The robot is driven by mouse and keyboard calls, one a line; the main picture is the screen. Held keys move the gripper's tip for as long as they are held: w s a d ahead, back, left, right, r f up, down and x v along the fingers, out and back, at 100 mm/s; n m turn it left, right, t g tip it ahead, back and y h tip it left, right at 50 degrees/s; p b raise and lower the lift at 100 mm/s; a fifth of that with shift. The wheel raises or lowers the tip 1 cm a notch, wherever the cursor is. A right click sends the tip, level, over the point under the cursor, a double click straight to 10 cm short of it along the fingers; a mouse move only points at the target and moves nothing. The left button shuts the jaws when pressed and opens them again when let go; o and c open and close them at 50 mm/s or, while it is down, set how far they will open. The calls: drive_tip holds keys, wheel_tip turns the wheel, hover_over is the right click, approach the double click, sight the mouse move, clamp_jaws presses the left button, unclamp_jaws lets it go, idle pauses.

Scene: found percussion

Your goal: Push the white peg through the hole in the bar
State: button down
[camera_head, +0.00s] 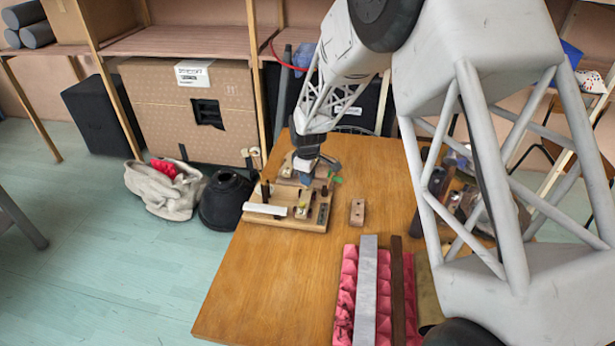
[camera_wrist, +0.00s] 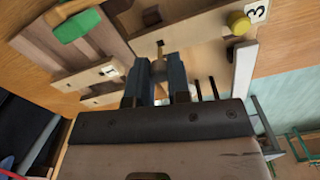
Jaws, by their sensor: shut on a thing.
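My gripper (camera_head: 306,182) points down over the far part of a wooden board (camera_head: 318,220) on the table. In the wrist view its two dark blue fingers (camera_wrist: 159,78) are shut on a small, dull tan piece (camera_wrist: 158,66). I cannot tell whether this piece is the white peg, and its lower end is hidden. A thin brass-coloured pin shows just beyond it. A white bar (camera_head: 265,208) lies along the board's near left edge and also shows in the wrist view (camera_wrist: 243,68).
A yellow knob (camera_wrist: 238,22) stands by a tag marked 3. A green hammer head (camera_wrist: 76,25) lies near the board. Dark upright pins stand on it. A small wooden block (camera_head: 357,212) sits to the right. Pink foam (camera_head: 346,300) bears grey and brown bars. The table's near left is clear.

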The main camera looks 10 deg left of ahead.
drive_tip(key=shift+f, duration=1.7)
idle(1.5)
drive_tip(key=c, duration=1)
unclamp_jaws()
drive_tip(key=shift+r, duration=0.1)
wheel_tip(320, 180, up, 7)
drive_tip(key=shift+r, duration=0.35)
